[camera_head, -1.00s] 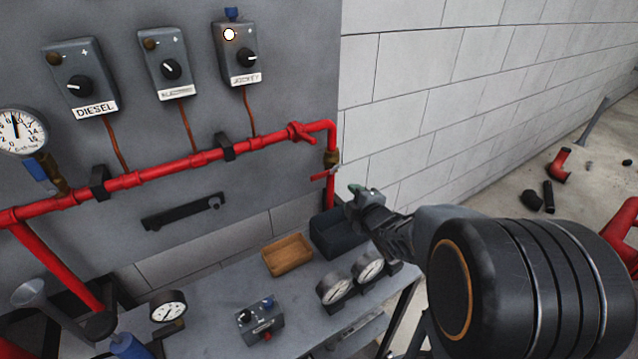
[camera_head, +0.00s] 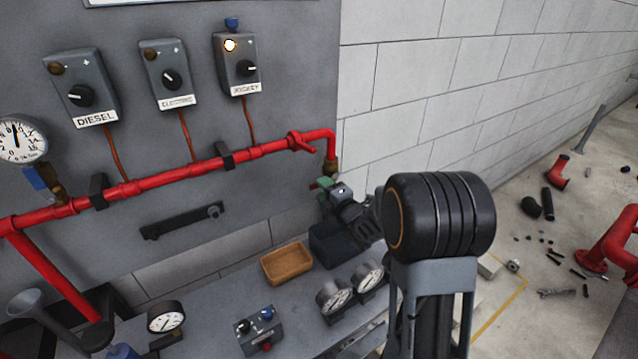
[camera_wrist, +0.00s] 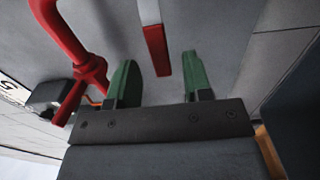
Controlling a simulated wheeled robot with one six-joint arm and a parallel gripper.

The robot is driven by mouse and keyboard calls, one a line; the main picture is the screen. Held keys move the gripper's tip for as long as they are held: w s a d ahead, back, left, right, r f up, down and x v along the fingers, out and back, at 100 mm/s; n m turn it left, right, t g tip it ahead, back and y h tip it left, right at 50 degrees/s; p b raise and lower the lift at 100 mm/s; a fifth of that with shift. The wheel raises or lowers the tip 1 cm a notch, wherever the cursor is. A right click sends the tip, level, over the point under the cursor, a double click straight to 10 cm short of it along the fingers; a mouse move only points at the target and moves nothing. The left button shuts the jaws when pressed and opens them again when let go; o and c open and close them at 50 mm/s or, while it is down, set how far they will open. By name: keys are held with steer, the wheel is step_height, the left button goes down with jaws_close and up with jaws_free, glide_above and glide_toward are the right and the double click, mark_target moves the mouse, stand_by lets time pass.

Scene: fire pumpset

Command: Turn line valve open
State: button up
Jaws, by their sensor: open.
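The line valve has a brass body (camera_head: 331,166) under the downturned end of the red pipe. Its red lever (camera_wrist: 158,50) hangs between the two green fingers of my gripper (camera_wrist: 161,72) in the wrist view, with gaps on both sides. My gripper is open, and it also shows just below the brass body in the head view (camera_head: 324,184). Only a small red bit of the lever shows there beside the fingers. The lower part of the valve is hidden by my gripper.
A red cross-shaped handle (camera_head: 302,141) sits on the pipe (camera_head: 190,168) nearby. Below are a dark bin (camera_head: 328,240), a wooden tray (camera_head: 287,264) and gauges (camera_head: 334,297) on the bench. The block wall (camera_head: 410,85) stands behind. Loose parts lie on the floor at right.

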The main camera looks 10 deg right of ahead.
steer(key=shift+x, duration=1.7)
jaws_close()
